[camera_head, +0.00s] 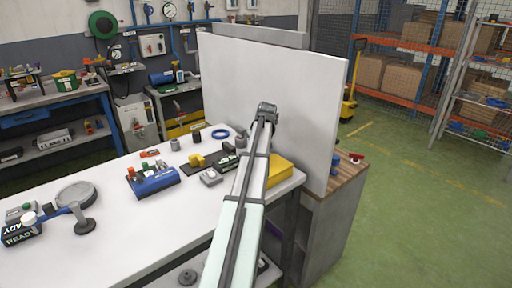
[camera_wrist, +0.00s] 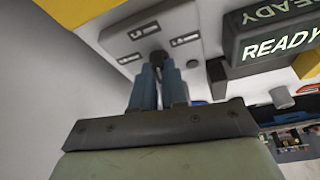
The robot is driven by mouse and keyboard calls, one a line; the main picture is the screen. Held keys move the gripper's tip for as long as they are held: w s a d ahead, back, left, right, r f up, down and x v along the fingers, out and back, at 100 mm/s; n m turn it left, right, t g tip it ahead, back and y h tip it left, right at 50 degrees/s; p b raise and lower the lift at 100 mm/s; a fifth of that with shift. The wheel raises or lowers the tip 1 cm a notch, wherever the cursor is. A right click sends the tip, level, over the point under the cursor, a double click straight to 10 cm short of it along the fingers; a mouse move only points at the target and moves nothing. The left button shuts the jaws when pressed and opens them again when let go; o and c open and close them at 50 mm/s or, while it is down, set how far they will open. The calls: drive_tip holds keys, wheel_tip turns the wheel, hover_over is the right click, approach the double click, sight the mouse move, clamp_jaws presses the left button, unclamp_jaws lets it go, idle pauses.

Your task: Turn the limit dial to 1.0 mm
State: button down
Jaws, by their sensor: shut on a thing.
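In the wrist view, my gripper (camera_wrist: 158,68) points at a pale panel (camera_wrist: 205,18) with several small dark-framed label slots. Its two blue fingers are close together and shut on a small dark round knob (camera_wrist: 158,55), which looks like the limit dial. The fingers hide most of the knob, and I cannot read its setting or the marks around it. My gripper's fingers and the dial cannot be made out there.
A dark box lettered READY (camera_wrist: 270,48) stands close on the right in the wrist view. A similar READY box (camera_head: 20,232) is at the bench's left end. A blue block (camera_head: 153,181) and several small parts lie on the white bench top (camera_head: 130,235). Its front middle is clear.

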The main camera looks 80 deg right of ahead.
drive_tip(key=shift+s+d+n+y, duration=0.15)
drive_tip(key=shift+n+y, duration=0.15)
drive_tip(key=shift+n, duration=0.8)
drive_tip(key=shift+t, duration=0.3)
drive_tip(key=c, duration=1.2)
unclamp_jaws()
drive_tip(key=shift+o, duration=0.2)
drive_tip(key=v, duration=1.4)
drive_tip(key=shift+f, duration=0.1)
